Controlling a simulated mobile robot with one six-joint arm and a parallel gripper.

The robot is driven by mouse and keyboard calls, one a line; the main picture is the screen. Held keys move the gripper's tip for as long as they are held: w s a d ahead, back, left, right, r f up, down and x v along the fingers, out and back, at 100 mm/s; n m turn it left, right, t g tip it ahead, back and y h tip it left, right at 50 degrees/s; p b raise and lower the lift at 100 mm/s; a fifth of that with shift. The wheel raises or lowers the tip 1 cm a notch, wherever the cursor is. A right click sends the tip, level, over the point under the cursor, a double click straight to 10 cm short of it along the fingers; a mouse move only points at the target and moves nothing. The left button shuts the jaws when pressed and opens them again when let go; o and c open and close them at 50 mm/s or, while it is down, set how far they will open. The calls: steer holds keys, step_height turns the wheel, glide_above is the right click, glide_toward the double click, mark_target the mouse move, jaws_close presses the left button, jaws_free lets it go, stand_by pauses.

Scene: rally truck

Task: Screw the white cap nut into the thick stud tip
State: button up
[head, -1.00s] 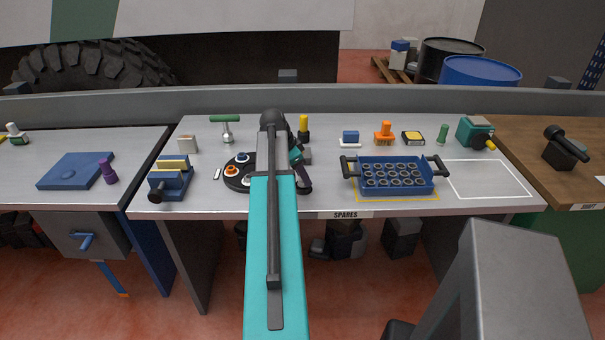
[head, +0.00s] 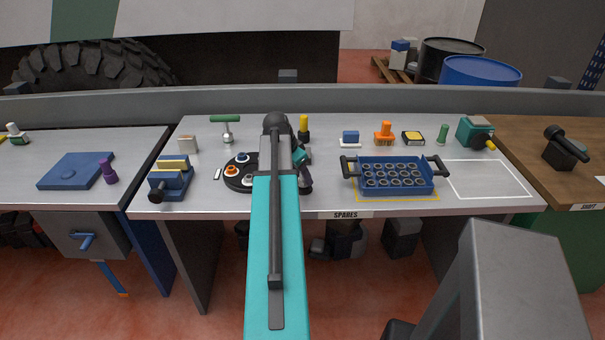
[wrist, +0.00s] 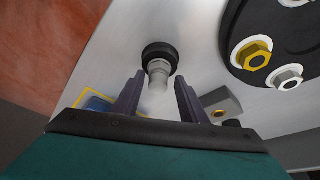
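In the wrist view my gripper (wrist: 158,98) has two dark fingers standing apart. Between and just beyond their tips is a pale whitish cylindrical piece (wrist: 157,82) with a silver hex part, in line with a round black base (wrist: 160,52) on the bench. I see no clear finger contact and cannot tell whether the pale piece is the stud tip or the white cap nut. A black round holder (wrist: 233,38) carries a yellow hex nut (wrist: 252,56) and a silver-white nut (wrist: 287,79). In the head view my arm partly hides the holder (head: 228,182) and the stud area.
A grey block with a gold hole (wrist: 222,104) lies beside the right finger. A blue tray of round parts (head: 397,186) stands to the right, and a blue vise-like block (head: 170,182) to the left. The bench's front edge is close. The white-outlined area (head: 490,163) is clear.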

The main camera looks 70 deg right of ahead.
steer(key=shift+c, duration=0.4)
steer(key=c, duration=0.6)
steer(key=shift+r+m+g, duration=0.1)
steer(key=shift+m+g, duration=0.2)
steer(key=shift+m, duration=0.5)
steer(key=shift+w, duration=0.1)
steer(key=shift+d+m+y, duration=0.15)
steer(key=shift+m+y, duration=0.15)
steer(key=shift+m, duration=0.9)
